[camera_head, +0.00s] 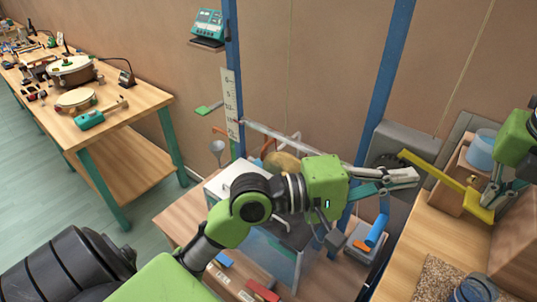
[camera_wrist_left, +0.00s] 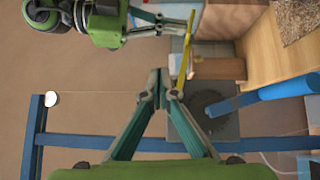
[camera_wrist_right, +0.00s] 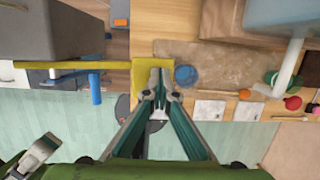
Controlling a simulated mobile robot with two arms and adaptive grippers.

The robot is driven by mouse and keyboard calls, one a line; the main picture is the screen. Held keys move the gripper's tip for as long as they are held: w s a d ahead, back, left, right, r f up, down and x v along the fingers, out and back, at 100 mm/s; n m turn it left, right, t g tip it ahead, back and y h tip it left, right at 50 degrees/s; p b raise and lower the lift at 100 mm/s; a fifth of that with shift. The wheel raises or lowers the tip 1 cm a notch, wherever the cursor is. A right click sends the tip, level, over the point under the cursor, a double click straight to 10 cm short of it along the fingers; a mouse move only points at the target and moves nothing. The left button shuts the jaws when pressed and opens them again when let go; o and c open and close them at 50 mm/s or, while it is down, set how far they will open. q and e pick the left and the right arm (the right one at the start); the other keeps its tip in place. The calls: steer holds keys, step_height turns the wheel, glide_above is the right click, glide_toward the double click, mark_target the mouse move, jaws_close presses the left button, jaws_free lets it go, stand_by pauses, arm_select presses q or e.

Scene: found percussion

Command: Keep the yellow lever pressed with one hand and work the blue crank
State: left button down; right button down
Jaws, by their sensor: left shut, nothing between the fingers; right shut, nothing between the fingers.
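The yellow lever (camera_head: 440,175) is a long bar running down to the right to a wide flat end. It also shows in the left wrist view (camera_wrist_left: 187,50) and in the right wrist view (camera_wrist_right: 70,65). My right gripper (camera_head: 488,203) is shut and empty, its tips at the lever's wide end; whether they touch it, I cannot tell. The blue crank (camera_head: 378,231) has a cylindrical handle, below the lever in the head view; it is large at the right of the left wrist view (camera_wrist_left: 285,90). My left gripper (camera_head: 416,177) is shut and empty, above the crank and close to the lever's far part.
A wooden box with a blue cup (camera_head: 481,148) stands behind the lever. Blue posts (camera_head: 390,75) rise at the wall. A wooden bench (camera_head: 430,235) lies at right, with a gravelly patch (camera_head: 437,274). A workbench with tools (camera_head: 140,100) stands at left.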

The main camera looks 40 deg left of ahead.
arm_select(q)
steer(key=a+f+n, duration=0.1)
steer(key=a+f, duration=0.1)
steer(key=a, duration=0.9)
steer(key=r+v, duration=0.1)
steer(key=v, duration=0.9)
steer(key=w+a+f+n+t+y, duration=0.4)
steer(key=a+f+n, duration=0.1)
steer(key=a, duration=0.3)
steer(key=shift+f, duration=0.15)
